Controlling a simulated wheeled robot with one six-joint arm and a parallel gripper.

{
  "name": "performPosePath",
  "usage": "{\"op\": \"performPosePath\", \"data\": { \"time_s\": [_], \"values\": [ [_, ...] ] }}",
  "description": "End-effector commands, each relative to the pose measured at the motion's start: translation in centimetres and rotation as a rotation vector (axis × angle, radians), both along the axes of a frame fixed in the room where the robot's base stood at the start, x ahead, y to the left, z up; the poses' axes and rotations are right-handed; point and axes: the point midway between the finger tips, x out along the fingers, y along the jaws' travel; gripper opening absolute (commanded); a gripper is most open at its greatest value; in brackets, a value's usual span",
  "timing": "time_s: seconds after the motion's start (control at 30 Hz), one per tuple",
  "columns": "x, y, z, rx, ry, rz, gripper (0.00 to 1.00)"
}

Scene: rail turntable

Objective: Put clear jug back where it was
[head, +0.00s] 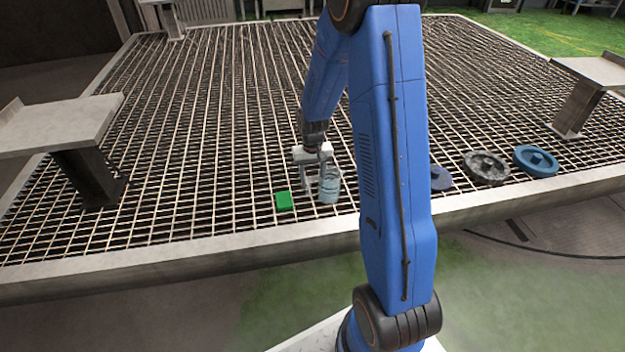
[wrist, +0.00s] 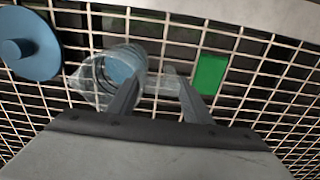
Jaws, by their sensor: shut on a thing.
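The clear jug (head: 329,187) is see-through with a bluish tint and stands near the front edge of the grate. My gripper (head: 320,176) is at the jug, shut on part of it. In the wrist view the jug (wrist: 118,72) lies left of and partly between the fingers of my gripper (wrist: 155,85), with a clear part, seemingly its handle, between the fingertips. The fingers hide some of the jug. I cannot tell whether its base touches the grate.
A green block (head: 284,200) is just left of the jug; it also shows in the wrist view (wrist: 210,73). A dark blue disc (head: 440,178), a grey wheel (head: 487,166) and a blue wheel (head: 536,160) are to the right. Grey stands (head: 62,122) (head: 592,72) flank the grate.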

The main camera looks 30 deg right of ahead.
Motion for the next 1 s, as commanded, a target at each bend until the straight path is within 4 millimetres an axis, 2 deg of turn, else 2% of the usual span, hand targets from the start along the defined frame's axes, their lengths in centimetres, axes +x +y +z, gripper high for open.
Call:
{"op": "performPosePath", "data": {
  "time_s": [0.03, 0.07, 0.1, 0.13, 0.43, 0.57, 0.67, 1.0],
  "values": [
    [0.0, 0.0, -0.2, 0.000, 0.001, 0.000, 0.00],
    [0.0, 0.0, -0.2, 0.000, 0.001, 0.000, 0.50],
    [0.0, 0.0, -0.1, 0.000, 0.001, 0.000, 0.59],
    [0.0, 0.0, -0.1, 0.000, 0.001, 0.000, 0.64],
    [0.0, 0.0, 0.0, 0.000, 0.000, 0.000, 0.64],
    [0.0, 0.0, 0.7, 0.000, -0.001, 0.000, 0.64],
    [0.1, 0.0, 2.1, -0.001, -0.003, 0.000, 0.64],
    [0.0, 0.0, 8.5, -0.001, -0.003, 0.000, 0.64]
  ]
}}
